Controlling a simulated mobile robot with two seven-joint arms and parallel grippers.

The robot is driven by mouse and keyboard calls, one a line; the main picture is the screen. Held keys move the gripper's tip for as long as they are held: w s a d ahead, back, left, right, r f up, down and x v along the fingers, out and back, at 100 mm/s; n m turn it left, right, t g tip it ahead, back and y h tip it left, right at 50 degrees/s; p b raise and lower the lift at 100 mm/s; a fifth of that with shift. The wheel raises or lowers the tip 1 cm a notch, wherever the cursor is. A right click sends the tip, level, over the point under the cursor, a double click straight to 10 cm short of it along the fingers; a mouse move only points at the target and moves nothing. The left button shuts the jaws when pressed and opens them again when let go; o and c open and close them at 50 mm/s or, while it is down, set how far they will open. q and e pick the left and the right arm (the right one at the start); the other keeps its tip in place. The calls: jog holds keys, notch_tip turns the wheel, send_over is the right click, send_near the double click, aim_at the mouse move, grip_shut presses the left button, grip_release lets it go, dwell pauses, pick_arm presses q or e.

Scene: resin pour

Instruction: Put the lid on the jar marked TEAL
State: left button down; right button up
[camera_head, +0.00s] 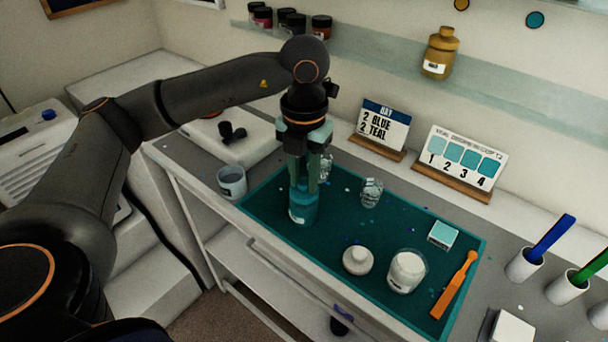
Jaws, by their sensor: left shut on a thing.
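A teal jar (303,210) with a small white label stands upright at the left part of the dark teal mat (262,208). The label is too small to read. My left gripper (305,186) points down from above and is shut on the jar's upper part; its fingers hide the jar's top. A pale round piece with a knob (357,261), which looks like a lid, lies at the front of the mat, apart from the gripper. A clear jar with white contents (407,272) stands to its right. My right gripper is out of view.
Two clear cups stand near the gripper, one behind it (326,167) and one to the right (371,193). A grey cup (232,182) is left of the mat. A teal-topped box (442,235) and orange stick (454,286) lie right. Two sign cards (381,127) (460,158) stand behind.

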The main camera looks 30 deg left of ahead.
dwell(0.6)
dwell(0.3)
pick_arm(q)
jog(key=shift+c, duration=0.3)
grip_release()
jog(key=shift+r, duration=0.1)
jog(key=shift+r+p, duration=2.45)
jog(key=shift+r, duration=0.95)
grip_shut()
